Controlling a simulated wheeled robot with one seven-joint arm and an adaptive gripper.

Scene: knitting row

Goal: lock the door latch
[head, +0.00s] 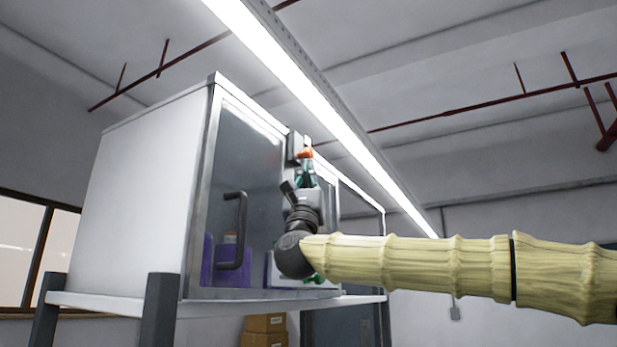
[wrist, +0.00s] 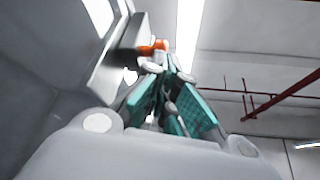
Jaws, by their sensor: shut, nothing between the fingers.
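The door latch shows as a small orange piece (head: 305,153) on a grey housing (head: 295,146) at the upper edge of the cabinet's glass door (head: 250,150). My gripper (head: 306,165) points upward just below the orange piece, with its teal fingers shut and empty. In the wrist view the orange piece (wrist: 155,46) is just beyond the fingertips (wrist: 168,62), partly hidden by them. I cannot tell whether they touch. The door looks closed, with a dark vertical handle (head: 236,230) on its left part.
The white cabinet (head: 140,190) stands on a shelf (head: 120,304) with dark posts (head: 160,295). Purple items (head: 207,260) are behind the glass. Cardboard boxes (head: 264,330) are below. The space right of the cabinet looks open, under a long ceiling light (head: 330,100).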

